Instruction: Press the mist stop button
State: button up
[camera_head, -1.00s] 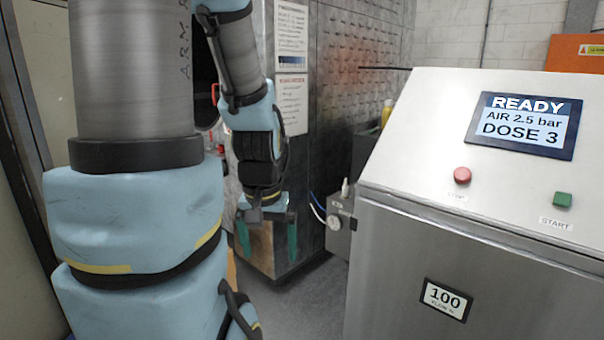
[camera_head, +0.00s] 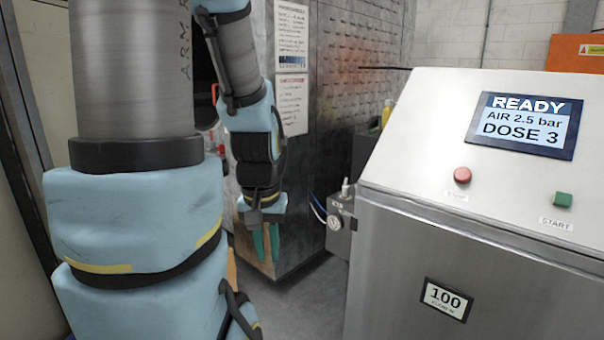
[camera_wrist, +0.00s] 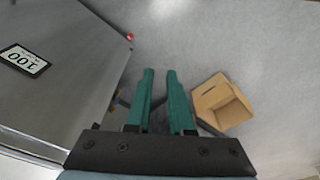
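The red stop button (camera_head: 462,174) is on the sloping top panel of the metal cabinet, above a faint label. The green start button (camera_head: 562,199) is to its right, with a START label. The screen (camera_head: 522,126) above them reads READY, AIR 2.5 bar, DOSE 3. My gripper (camera_head: 267,258) hangs with its green fingers pointing down, left of the cabinet and well away from the buttons. It is empty. In the wrist view my gripper's fingers (camera_wrist: 160,72) are close together with a narrow gap between them.
The cabinet (camera_head: 400,270) carries a display reading 100 (camera_head: 446,299). A gauge box (camera_head: 340,215) is on its left side. A textured metal machine (camera_head: 345,75) stands behind my gripper. The wrist view shows an open cardboard box (camera_wrist: 222,103) on the floor.

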grip_shut()
dwell(0.8)
